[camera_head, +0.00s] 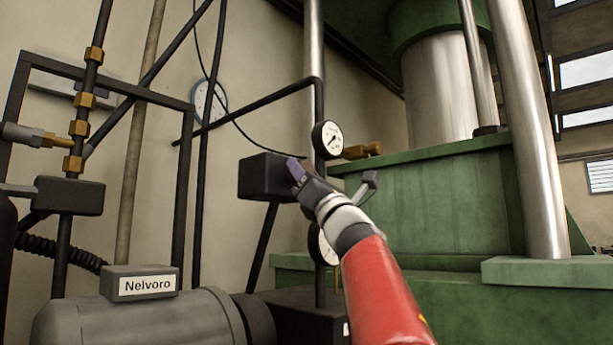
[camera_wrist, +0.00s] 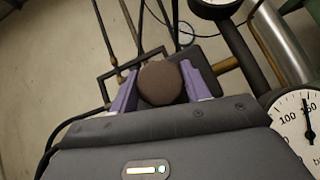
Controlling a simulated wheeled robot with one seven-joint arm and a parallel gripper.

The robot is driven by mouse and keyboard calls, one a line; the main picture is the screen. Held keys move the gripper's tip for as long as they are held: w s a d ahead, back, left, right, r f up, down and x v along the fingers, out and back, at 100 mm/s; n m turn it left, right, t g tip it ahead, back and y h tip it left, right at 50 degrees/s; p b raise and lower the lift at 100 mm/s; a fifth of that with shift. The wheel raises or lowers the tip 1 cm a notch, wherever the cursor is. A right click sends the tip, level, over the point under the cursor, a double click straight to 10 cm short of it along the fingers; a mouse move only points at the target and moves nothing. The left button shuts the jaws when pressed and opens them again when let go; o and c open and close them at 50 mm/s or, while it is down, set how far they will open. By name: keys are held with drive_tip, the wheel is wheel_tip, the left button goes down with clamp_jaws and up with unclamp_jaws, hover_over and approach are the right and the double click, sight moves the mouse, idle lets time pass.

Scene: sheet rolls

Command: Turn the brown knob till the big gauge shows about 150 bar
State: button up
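The brown knob (camera_wrist: 161,83) shows in the wrist view as a round, dark brown end between my two purple fingers. My gripper (camera_wrist: 160,88) has one finger on each side of the knob, and the knob fills the space between them. In the head view my gripper (camera_head: 297,172) is at the dark block, and the knob is hidden there. A large white gauge (camera_wrist: 296,132) is cut off at the right edge of the wrist view. I cannot read the exact value.
In the head view, a white gauge (camera_head: 327,139) stands above my gripper and another gauge (camera_head: 319,246) is partly behind my arm. Dark pipes and a block (camera_head: 264,178) surround the gripper. A green press (camera_head: 435,200) stands right; a grey motor (camera_head: 140,318) lies lower left.

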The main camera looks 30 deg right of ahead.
drive_tip(key=o, duration=0.4)
drive_tip(key=shift+o, duration=0.2)
drive_tip(key=b+v, duration=0.4)
drive_tip(key=v, duration=0.3)
drive_tip(key=shift+s+f, duration=0.3)
